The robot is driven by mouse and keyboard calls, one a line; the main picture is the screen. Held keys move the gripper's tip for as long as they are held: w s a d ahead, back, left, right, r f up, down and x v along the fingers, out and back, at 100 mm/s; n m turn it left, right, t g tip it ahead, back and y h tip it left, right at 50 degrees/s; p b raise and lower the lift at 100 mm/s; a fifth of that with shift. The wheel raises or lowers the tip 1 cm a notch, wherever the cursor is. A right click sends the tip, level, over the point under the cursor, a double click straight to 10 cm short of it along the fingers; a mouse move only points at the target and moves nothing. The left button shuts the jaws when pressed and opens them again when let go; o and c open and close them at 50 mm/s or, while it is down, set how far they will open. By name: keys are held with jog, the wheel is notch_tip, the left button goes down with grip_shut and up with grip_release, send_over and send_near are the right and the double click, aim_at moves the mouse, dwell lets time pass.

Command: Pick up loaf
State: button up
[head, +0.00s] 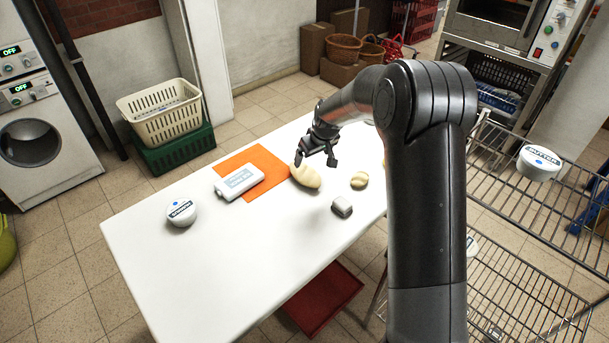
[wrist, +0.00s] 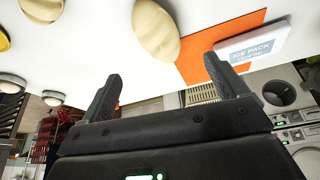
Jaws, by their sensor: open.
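The loaf (head: 307,178) is a pale, oval, bread-like thing lying on the white table, at the right edge of an orange mat. In the wrist view the loaf (wrist: 155,30) shows at the top middle, beyond the fingertips. My gripper (head: 316,160) is above the table close to the loaf, and its fingers partly overlap the loaf's upper end in the head view. In the wrist view my gripper (wrist: 163,70) has its fingers wide apart with nothing between them.
A white ice pack (head: 240,181) lies on the orange mat (head: 268,161). A white tub (head: 182,212) stands at the left. The table's front middle (head: 225,275) is bare.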

aim_at(307, 170)
jog(key=x, duration=0.9)
jog(key=shift+w+a, duration=0.15)
jog(key=shift+a, duration=0.15)
jog(key=shift+x, duration=2.65)
jog(key=shift+d, duration=0.2)
jog(key=c, duration=1.2)
